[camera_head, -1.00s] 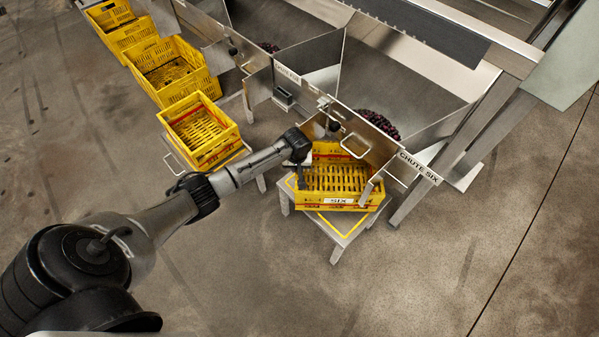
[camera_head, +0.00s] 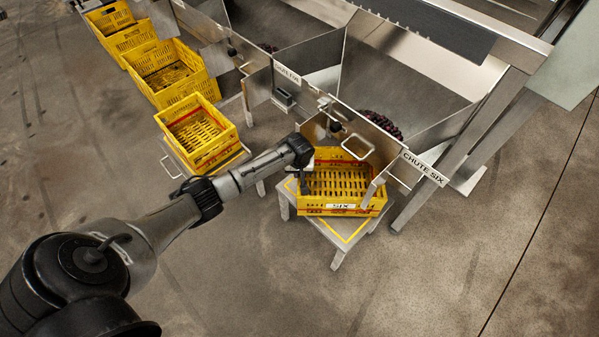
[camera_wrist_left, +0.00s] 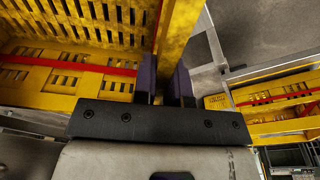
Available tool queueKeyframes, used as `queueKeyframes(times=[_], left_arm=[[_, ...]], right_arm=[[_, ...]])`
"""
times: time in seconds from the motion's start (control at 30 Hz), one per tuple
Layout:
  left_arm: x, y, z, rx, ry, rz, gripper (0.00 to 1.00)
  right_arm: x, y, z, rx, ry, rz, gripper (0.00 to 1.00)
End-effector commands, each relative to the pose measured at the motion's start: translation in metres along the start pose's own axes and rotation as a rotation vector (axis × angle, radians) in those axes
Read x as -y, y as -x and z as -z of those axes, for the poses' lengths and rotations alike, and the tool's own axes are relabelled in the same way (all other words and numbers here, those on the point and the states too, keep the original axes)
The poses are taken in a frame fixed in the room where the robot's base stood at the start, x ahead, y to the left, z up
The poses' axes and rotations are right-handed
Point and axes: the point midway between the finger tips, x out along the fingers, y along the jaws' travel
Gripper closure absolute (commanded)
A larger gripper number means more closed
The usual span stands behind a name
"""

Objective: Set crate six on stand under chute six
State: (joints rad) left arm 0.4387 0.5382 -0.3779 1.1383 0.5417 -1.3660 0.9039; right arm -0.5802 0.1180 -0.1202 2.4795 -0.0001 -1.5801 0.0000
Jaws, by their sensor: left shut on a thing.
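Crate six (camera_head: 341,208), a yellow slatted crate with a red stripe and a SIX label, is over the grey stand (camera_head: 352,228). It looks level and low on the stand; I cannot tell if it bears fully. It sits askew to the yellow outline, part of which shows bare in front. Chute six (camera_head: 372,150), a steel chute with a labelled plate, overhangs the crate's back right. My left gripper (camera_head: 304,186) is shut on the crate's left wall. In the left wrist view that wall (camera_wrist_left: 178,35) runs between the dark fingers (camera_wrist_left: 172,82). My right gripper is out of view.
Another yellow crate (camera_head: 232,135) stands on a stand to the left, with more yellow crates (camera_head: 168,52) beyond. Steel handles and chute plates (camera_head: 352,147) are close behind my left gripper. The floor in front (camera_head: 300,295) is clear.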

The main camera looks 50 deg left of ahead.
Motion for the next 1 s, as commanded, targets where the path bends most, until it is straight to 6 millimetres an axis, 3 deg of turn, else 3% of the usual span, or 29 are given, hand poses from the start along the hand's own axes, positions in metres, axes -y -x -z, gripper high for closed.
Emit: queueKeyframes(times=[0.13,0.17,0.4,0.7,1.0], left_arm=[[-0.001,-0.003,0.0,0.0,0.001,-0.002,1.0],[0.0,-0.003,-0.001,0.0,0.0,0.0,0.85],[0.0,-0.003,-0.001,0.0,0.0,0.0,0.62],[0.0,0.0,0.0,-0.001,-0.001,0.0,0.62],[0.0,0.052,0.001,0.0,0.0,-0.001,0.62]], right_arm=[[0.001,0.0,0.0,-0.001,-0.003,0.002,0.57],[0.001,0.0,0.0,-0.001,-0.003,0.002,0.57],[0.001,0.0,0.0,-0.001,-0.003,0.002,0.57],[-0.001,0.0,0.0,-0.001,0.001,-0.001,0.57],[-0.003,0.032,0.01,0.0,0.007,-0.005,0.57]])
